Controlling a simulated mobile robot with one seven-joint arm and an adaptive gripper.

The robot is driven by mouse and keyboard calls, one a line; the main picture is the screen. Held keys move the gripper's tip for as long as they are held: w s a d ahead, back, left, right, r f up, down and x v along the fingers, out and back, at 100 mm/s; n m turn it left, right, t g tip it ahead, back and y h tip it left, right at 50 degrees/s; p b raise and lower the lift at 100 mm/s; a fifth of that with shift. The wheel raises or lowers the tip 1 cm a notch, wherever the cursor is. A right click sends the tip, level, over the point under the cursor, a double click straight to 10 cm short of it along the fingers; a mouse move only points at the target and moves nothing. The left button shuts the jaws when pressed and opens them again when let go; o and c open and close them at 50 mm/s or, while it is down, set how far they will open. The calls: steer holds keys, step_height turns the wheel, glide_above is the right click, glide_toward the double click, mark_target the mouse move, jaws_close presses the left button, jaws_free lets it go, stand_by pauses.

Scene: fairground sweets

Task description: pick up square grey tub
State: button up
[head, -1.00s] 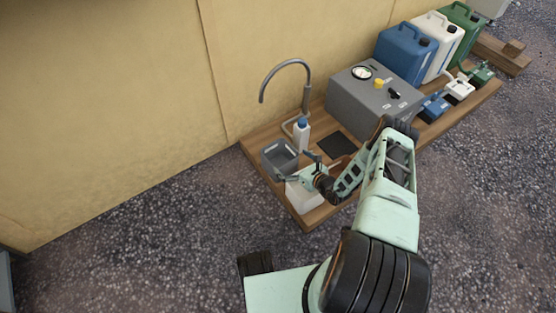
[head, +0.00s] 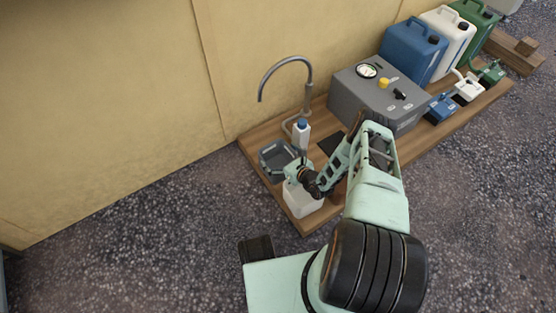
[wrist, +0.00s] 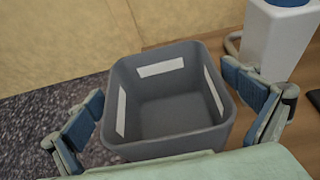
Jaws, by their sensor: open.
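The square grey tub (head: 268,163) stands at the near left end of the wooden board, close to the yellow wall. In the wrist view the tub (wrist: 168,104) is open-topped and looks empty, with white patches on its inner walls. My gripper (head: 281,163) is at the tub in the head view. In the wrist view my gripper (wrist: 172,112) is open, with one blue-padded finger on each side of the tub. I cannot tell whether either finger touches it. Part of the tub's near side is hidden by my gripper.
A white bottle with a blue cap (head: 301,132) stands just right of the tub; it also shows in the wrist view (wrist: 272,40). A curved tap (head: 309,85) rises behind. A white tub (head: 302,203) sits in front. A grey machine (head: 372,100) and several canisters stand farther right.

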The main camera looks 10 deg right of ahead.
steer(key=shift+w+a, duration=0.1)
steer(key=shift+w, duration=0.05)
steer(key=c, duration=1.3)
